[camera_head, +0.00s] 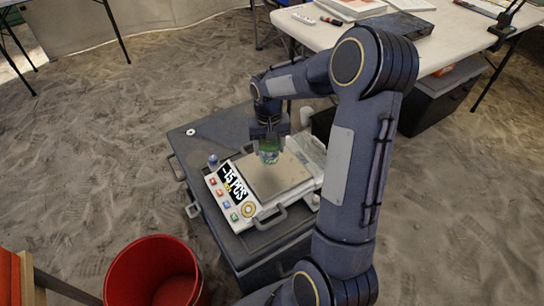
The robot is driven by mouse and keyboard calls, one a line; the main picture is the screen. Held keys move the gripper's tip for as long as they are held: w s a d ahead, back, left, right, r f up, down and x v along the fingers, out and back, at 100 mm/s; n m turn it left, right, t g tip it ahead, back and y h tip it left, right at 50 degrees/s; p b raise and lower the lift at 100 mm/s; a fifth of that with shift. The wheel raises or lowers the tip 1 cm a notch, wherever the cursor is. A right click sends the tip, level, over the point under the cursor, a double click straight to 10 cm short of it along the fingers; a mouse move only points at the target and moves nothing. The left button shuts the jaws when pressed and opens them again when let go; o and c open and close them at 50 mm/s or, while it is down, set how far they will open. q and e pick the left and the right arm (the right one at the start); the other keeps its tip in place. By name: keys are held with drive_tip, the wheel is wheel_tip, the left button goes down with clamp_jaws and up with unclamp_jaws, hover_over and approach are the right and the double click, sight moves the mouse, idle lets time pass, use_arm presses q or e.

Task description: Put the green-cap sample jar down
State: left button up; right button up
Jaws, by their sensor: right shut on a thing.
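My right gripper (268,139) is shut on the green-cap sample jar (269,155), a small clear jar with green at its top. The jar is upright at the far part of the scale's plate (282,183). I cannot tell from this view whether its base touches the plate. The scale (249,209) has a black display and several coloured buttons, and it stands on a grey case (222,135). The fingers partly hide the jar's cap. My left gripper is not in view.
A small blue-topped item (213,160) and a pale ring (191,132) are on the case, left of the scale. A red bucket (122,275) stands on the sand at front left. A white table (455,40) with papers and a box is at the back right.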

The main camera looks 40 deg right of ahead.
sight(272, 155)
drive_tip(key=shift+d+f, duration=0.15)
drive_tip(key=shift+f, duration=0.15)
drive_tip(key=shift+s+d+f+b, duration=0.1)
drive_tip(key=shift+f+b, duration=0.2)
drive_tip(key=shift+f, duration=0.55)
drive_tip(key=shift+s+d+f+b, duration=0.1)
drive_tip(key=shift+f+b, duration=0.15)
drive_tip(key=shift+f, duration=0.6)
drive_tip(key=shift+f, duration=0.1)
drive_tip(key=o, duration=1.1)
drive_tip(key=shift+c, duration=0.2)
